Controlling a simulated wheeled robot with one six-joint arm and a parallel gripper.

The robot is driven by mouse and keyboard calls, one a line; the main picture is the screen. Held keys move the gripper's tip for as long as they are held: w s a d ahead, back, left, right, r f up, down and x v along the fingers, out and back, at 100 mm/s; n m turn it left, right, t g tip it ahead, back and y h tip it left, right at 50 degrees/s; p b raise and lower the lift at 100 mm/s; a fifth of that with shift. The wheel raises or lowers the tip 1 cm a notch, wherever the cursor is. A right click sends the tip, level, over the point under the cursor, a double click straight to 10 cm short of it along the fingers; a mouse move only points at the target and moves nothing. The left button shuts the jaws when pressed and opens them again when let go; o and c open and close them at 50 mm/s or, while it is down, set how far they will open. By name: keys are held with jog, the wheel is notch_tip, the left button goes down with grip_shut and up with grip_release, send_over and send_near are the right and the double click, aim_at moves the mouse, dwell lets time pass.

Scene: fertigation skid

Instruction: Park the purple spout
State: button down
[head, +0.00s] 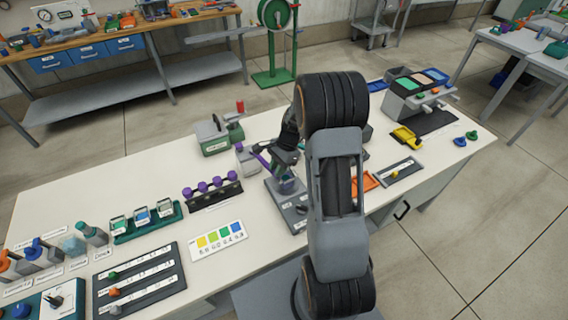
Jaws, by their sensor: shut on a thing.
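The purple spout (262,160) shows as a short slanted purple tube at the left side of my gripper (278,166). My gripper is shut on it, above the grey scale-like unit (285,208) in the middle of the bench. My arm and the gripper body hide part of the spout and its far end. A small translucent bluish cup (288,186) stands on the grey unit, just below the gripper. I cannot tell whether the spout touches the cup.
A black rack with several purple knobs (213,188) stands left of the gripper. A grey-green machine with a red-topped lever (219,134) stands behind. A colour card (218,240) lies in front. The bench's back left is clear.

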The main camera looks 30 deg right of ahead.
jog(key=w+a+m+t+p, duration=0.2)
jog(key=a+m+t, duration=0.1)
jog(key=a+m, duration=0.6)
jog(key=shift+w+a+m+t+h+p, duration=0.2)
jog(key=shift+a+m+t+h+p, duration=0.15)
jog(key=shift+a, duration=1.15)
jog(key=c, duration=1.1)
grip_release()
jog(key=shift+a, duration=0.1)
jog(key=shift+o, duration=0.5)
jog(key=shift+r, duration=0.1)
jog(key=v, duration=1.3)
jog(key=shift+r+p, duration=0.35)
jog(key=shift+p, duration=0.05)
